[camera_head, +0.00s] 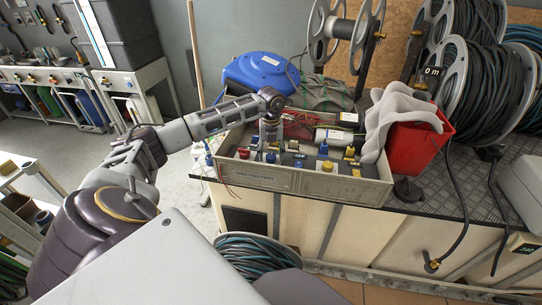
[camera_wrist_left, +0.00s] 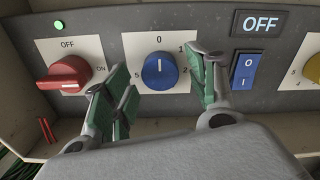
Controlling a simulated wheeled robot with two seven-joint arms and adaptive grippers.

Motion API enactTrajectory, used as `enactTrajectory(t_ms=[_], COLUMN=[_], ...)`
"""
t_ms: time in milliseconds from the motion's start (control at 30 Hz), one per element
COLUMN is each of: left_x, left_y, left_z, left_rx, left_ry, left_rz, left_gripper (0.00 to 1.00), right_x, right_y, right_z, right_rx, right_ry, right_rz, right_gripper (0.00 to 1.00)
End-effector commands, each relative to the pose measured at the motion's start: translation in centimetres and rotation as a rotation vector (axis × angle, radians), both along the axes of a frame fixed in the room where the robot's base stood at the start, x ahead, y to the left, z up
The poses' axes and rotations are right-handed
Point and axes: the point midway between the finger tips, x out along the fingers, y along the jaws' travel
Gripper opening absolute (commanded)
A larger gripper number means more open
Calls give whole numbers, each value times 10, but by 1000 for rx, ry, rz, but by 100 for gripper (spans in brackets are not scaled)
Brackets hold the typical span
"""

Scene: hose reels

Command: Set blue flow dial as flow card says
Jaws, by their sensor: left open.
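The blue flow dial (camera_wrist_left: 160,71) sits on a white plate in the middle of the left wrist view. In the head view my left gripper (camera_head: 269,128) is over the grey box's control panel, where the blue dial (camera_head: 271,158) shows small. I cannot make out a flow card. My right gripper is not in view.
On the panel, a red knob (camera_wrist_left: 63,76) is left of the dial; a blue rocker switch (camera_wrist_left: 245,71) under an OFF display (camera_wrist_left: 260,23) is right. A red bin (camera_head: 412,148) with grey cloth, a blue hose reel (camera_head: 262,75) and larger reels stand around the box (camera_head: 255,172).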

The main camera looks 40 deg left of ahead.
Motion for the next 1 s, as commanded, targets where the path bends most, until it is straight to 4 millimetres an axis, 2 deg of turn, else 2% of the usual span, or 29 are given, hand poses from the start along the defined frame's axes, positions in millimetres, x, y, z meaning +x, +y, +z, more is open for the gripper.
enactTrajectory(t_ms=[200, 500, 833, 1000], left_x=[0, 0, 0, 0], left_y=[0, 0, 0, 0], left_z=[-10, -11, -11, -11], left_rx=[-1, 0, -1, -1], left_ry=[-1, -1, -1, -1], left_rz=[-1, 0, 0, -4], left_gripper=[58, 56, 14, 12], right_x=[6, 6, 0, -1], right_y=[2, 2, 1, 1], right_z=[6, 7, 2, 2], right_rx=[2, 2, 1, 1], right_ry=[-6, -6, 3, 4], right_rz=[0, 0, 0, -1], right_gripper=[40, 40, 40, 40])
